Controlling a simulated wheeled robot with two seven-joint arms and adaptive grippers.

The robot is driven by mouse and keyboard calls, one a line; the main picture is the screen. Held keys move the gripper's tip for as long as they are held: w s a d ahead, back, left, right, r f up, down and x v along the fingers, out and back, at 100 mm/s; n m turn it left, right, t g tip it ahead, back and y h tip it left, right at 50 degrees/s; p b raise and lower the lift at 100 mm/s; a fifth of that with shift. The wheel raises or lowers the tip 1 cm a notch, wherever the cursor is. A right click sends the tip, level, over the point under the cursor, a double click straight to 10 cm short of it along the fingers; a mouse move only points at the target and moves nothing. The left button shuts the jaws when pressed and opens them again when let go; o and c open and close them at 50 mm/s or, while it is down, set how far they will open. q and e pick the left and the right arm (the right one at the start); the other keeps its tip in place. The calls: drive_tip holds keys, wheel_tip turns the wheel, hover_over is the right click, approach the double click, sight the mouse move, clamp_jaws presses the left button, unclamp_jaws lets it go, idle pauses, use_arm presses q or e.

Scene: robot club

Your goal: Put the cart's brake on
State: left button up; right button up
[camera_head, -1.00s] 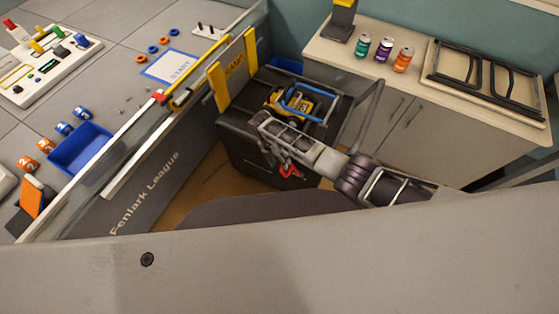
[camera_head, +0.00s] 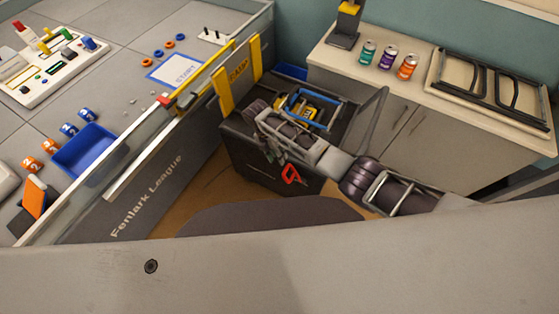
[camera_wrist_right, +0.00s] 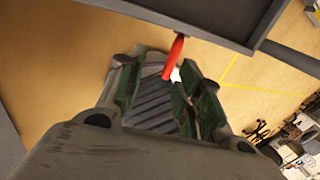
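The cart (camera_head: 240,150) is a dark box-like cart with a grey push handle (camera_head: 371,121) on its right. Its red brake lever (camera_head: 291,174) sticks out low on the near side, and also shows in the right wrist view (camera_wrist_right: 174,56), hanging under the cart's dark edge. My right gripper (camera_head: 273,156) is just left of and above the lever in the head view. In the wrist view my right gripper (camera_wrist_right: 160,72) is open, with the lever's lower end near the gap between its fingertips. I cannot tell if they touch. My left gripper is out of view.
A yellow and blue robot (camera_head: 308,109) rides on the cart. The game table (camera_head: 150,190) with a blue bin (camera_head: 85,150) stands left. A cabinet (camera_head: 440,135) with several cans stands behind, right. A pale surface (camera_head: 350,265) fills the front. Open floor lies below the cart.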

drive_tip(key=v, duration=0.5)
drive_tip(key=shift+s, duration=0.15)
idle(0.5)
